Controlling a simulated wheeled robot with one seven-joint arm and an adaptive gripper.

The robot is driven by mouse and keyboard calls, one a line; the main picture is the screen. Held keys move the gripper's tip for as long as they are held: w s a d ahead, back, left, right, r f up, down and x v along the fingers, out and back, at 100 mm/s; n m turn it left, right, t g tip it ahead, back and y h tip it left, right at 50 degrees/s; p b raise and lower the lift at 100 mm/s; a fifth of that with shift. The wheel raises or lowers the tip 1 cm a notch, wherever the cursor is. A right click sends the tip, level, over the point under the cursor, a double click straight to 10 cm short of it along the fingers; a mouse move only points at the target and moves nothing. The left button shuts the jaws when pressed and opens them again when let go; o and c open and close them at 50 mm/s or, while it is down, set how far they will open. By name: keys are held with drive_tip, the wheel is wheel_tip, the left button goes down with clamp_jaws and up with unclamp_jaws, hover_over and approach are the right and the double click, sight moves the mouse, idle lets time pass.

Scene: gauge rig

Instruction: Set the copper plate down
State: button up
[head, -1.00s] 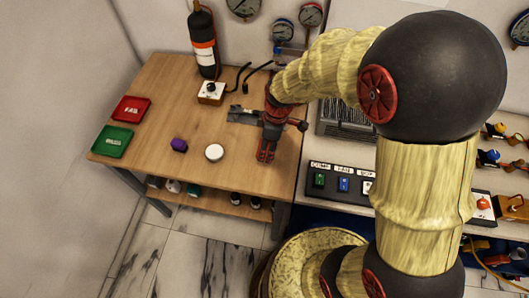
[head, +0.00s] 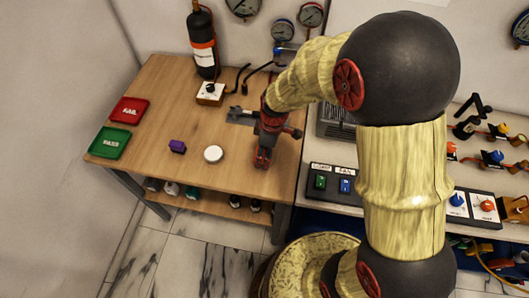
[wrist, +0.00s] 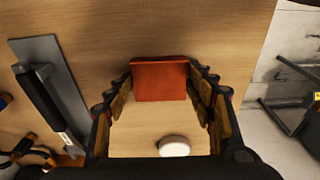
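The copper plate (wrist: 159,80), a flat orange-red square, shows in the wrist view between the fingertips of my gripper (wrist: 160,72). Its left and right edges meet the two fingers, so my gripper looks shut on it. Wood tabletop shows around the plate; whether its underside touches the table is hard to tell. In the head view my gripper (head: 262,158) points down over the right front part of the wooden table (head: 190,185).
A white round disc (head: 213,154) and a purple block (head: 177,147) lie left of my gripper. A grey metal piece with a dark handle (wrist: 50,90) lies nearby. Green (head: 110,142) and red (head: 129,110) trays sit at the far left. The table's right edge is close.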

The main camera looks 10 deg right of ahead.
drive_tip(key=o, duration=0.4)
drive_tip(key=shift+r, duration=0.15)
drive_tip(key=s+d+r+m+t+p, duration=0.1)
drive_tip(key=s+d+r+m+p, duration=0.2)
drive_tip(key=r, duration=0.9)
drive_tip(key=s+d+r+m+t+p, duration=0.1)
drive_tip(key=s+d+r+m, duration=0.25)
drive_tip(key=r, duration=0.95)
drive_tip(key=s+d+r+m+t, duration=0.1)
drive_tip(key=s+r+m, duration=0.1)
drive_tip(key=s, duration=0.1)
drive_tip(key=s+d+r+m+t, duration=0.1)
drive_tip(key=s+r+m, duration=0.1)
drive_tip(key=s, duration=0.2)
drive_tip(key=s+d+r+m+t+h, duration=0.1)
drive_tip(key=s+r+m, duration=0.1)
drive_tip(key=s+m, duration=0.1)
drive_tip(key=shift+s, duration=0.5)
drive_tip(key=shift+c, duration=1.3)
